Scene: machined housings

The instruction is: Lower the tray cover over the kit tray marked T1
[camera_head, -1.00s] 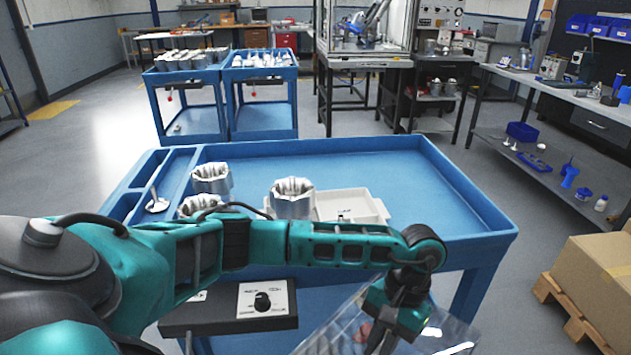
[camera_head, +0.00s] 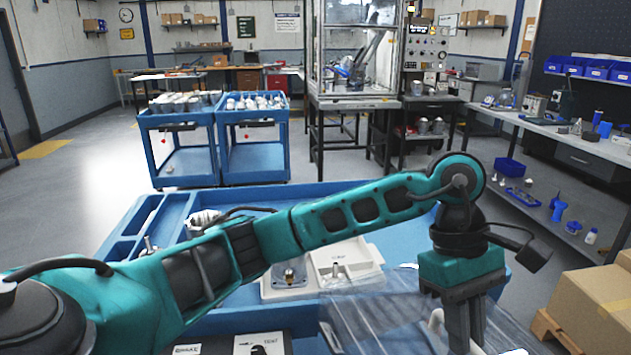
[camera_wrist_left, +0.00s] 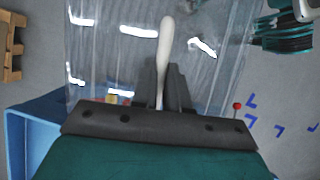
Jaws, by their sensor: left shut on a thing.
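My left gripper (camera_head: 465,335) is shut on the white handle of the clear tray cover (camera_head: 375,325). In the left wrist view the upright handle (camera_wrist_left: 165,50) stands between the fingers, with the transparent cover (camera_wrist_left: 105,50) spread behind it. The cover is in the air at the near right side of the blue cart, overlapping its near edge in the picture. A pale kit tray (camera_head: 345,258) with compartments lies on the cart, beyond and left of the cover. A metal part (camera_head: 290,274) sits in its left portion. No T1 mark is legible. My right gripper is not seen.
My left arm hides much of the blue cart (camera_head: 130,228). A metal housing (camera_head: 203,222) shows behind the arm. Cardboard boxes (camera_head: 583,300) stand on a pallet at the right. A workbench (camera_head: 560,140) and two further carts (camera_head: 250,165) are farther off.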

